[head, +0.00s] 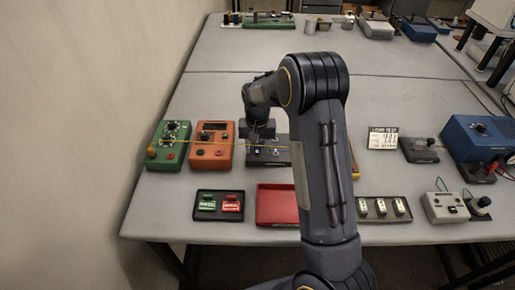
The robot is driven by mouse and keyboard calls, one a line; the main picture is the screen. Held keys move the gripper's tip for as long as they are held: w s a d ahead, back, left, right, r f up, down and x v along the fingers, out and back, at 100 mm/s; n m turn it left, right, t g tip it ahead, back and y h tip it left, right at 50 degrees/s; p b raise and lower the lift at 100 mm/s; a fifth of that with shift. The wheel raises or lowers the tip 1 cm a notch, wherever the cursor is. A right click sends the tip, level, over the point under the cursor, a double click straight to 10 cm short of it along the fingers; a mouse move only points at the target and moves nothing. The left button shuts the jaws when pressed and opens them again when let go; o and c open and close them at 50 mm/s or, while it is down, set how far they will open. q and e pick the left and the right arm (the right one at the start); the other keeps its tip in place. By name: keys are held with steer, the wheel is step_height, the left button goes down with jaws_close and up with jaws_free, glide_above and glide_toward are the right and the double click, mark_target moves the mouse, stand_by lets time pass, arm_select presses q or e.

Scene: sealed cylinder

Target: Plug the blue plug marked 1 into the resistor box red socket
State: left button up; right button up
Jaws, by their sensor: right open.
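A green box with dark dials (168,133) stands at the left of the table and looks like the resistor box; its label is too small to read. A red socket (170,156) shows at its lower right, and a yellow knob or plug (151,151) at its lower left. I cannot make out a blue plug marked 1; my right arm hides part of the table. My right gripper (262,133) is open, low over a dark grey device (268,156), right of the orange meter (212,154). I cannot tell whether it touches anything. My left gripper is not in view.
A yellow wire (240,145) crosses the orange meter. In front lie a black tray with green and red pieces (219,217), a red tray (275,215) and a tray of white pieces (383,219). A blue box (472,137) stands at right.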

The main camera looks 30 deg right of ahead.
mark_target(257, 144)
steer(key=shift+c, duration=0.3)
jaws_close()
steer(key=shift+r+p, duration=1.05)
steer(key=shift+r, duration=0.5)
steer(key=shift+r+p, duration=0.5)
steer(key=shift+r, duration=1)
